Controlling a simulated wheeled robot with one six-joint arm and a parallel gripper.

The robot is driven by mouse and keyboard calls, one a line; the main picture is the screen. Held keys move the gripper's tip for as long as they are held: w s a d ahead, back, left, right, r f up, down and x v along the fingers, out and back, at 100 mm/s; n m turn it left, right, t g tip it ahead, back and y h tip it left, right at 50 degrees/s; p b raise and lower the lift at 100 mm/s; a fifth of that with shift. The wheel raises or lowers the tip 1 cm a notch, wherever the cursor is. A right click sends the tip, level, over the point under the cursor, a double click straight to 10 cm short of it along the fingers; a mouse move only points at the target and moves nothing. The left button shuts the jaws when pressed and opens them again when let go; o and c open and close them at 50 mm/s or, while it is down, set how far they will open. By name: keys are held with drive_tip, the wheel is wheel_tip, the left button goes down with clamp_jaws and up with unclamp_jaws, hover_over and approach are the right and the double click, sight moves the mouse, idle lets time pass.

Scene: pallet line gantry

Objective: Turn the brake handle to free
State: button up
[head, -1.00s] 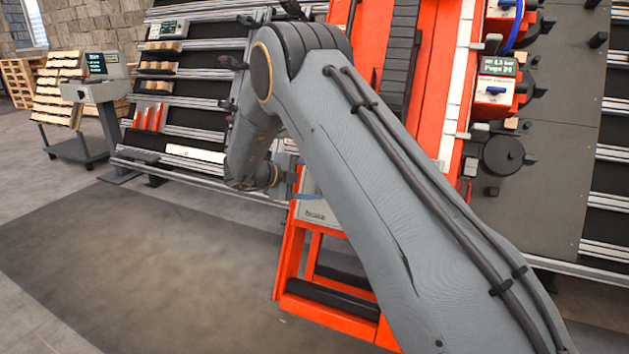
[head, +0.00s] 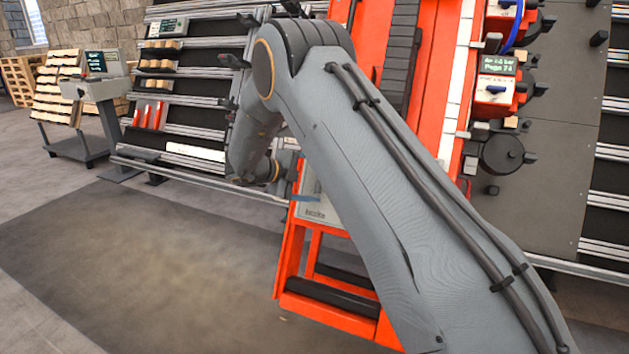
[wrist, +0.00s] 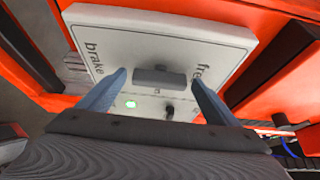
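The brake panel (wrist: 150,28) is a pale plate marked "brake" on the left and "free" on the right in the wrist view. A grey bar-shaped handle (wrist: 160,76) sits near its middle, lying roughly crosswise in the picture between the two words. My gripper (wrist: 159,80) is open, with one blue-grey finger on each side of the handle; gaps show between the fingers and the handle. In the head view the panel (head: 312,213) shows on the orange frame, partly behind my arm, with a blue finger beside it. The handle is hidden there.
A green light (wrist: 130,104) and a small black knob (wrist: 168,111) sit on the panel close below the handle. The orange frame (head: 289,262) surrounds it. Slatted racks (head: 190,105) stand at the left. Open floor (head: 150,250) lies in front.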

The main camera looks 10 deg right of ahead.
drive_tip(key=v, duration=0.8)
drive_tip(key=shift+p, duration=0.35)
